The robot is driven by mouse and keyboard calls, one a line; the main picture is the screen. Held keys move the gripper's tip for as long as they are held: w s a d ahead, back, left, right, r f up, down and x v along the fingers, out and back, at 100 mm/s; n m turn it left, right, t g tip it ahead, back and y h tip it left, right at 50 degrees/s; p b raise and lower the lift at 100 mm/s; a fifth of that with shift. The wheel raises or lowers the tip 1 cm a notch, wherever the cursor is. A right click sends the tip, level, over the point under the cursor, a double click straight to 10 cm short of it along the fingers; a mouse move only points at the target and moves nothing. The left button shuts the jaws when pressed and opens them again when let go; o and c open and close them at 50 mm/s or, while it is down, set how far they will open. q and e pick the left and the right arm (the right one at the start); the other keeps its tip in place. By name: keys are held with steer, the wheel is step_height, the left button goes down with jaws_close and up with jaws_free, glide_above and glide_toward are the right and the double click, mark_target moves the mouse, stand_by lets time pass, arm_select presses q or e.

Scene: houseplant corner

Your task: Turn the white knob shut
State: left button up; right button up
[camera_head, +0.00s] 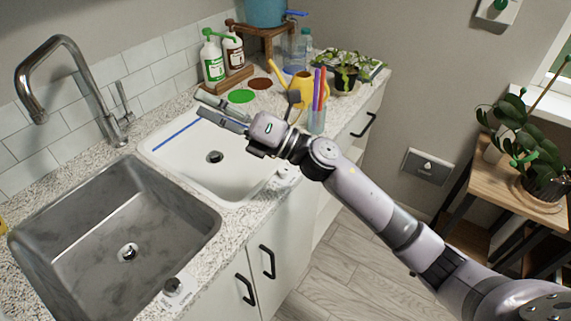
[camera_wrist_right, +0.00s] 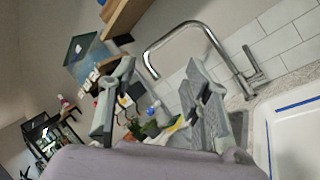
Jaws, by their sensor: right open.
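A small pale knob on a light plate (camera_head: 286,174) sits at the counter's front edge beside the white basin (camera_head: 185,176); it looks white, but its turn position is too small to tell. A dark knob on a light plate (camera_head: 174,288) sits in front of the steel sink. My right gripper (camera_head: 221,110) is open and empty over the back right part of the white basin, above and left of the pale knob and apart from it. Its spread fingers (camera_wrist_right: 163,88) also show in the right wrist view, with no knob visible between them. My left gripper is not in view.
A tall steel faucet (camera_head: 75,65) stands behind the steel sink (camera_head: 110,225). Bottles (camera_head: 213,62), a yellow watering can (camera_head: 305,92), a cup of coloured sticks (camera_head: 317,118) and potted seedlings (camera_head: 345,75) crowd the counter beyond my gripper. Floor shows right of the cabinets.

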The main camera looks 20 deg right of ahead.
steer(key=a+f+n+g, duration=0.2)
steer(key=n+g, duration=0.6)
steer(key=n, duration=0.2)
steer(key=n+g+h, duration=0.3)
steer(key=n+h, duration=0.3)
steer(key=h, duration=0.5)
glide_above(284, 169)
steer(key=a, duration=0.1)
step_height(284, 169, down, 5)
steer(key=d+r+h, duration=0.1)
steer(key=d+h, duration=0.2)
steer(key=d, duration=0.5)
steer(key=shift+g, duration=0.3)
steer(key=p+x, duration=0.1)
steer(key=x, duration=0.4)
steer(key=p+x, duration=0.1)
steer(key=x, duration=0.5)
steer(key=s+p+x, duration=0.1)
steer(key=x, duration=0.5)
steer(key=shift+w+d+f, duration=0.1)
steer(key=shift+d, duration=0.1)
jaws_close()
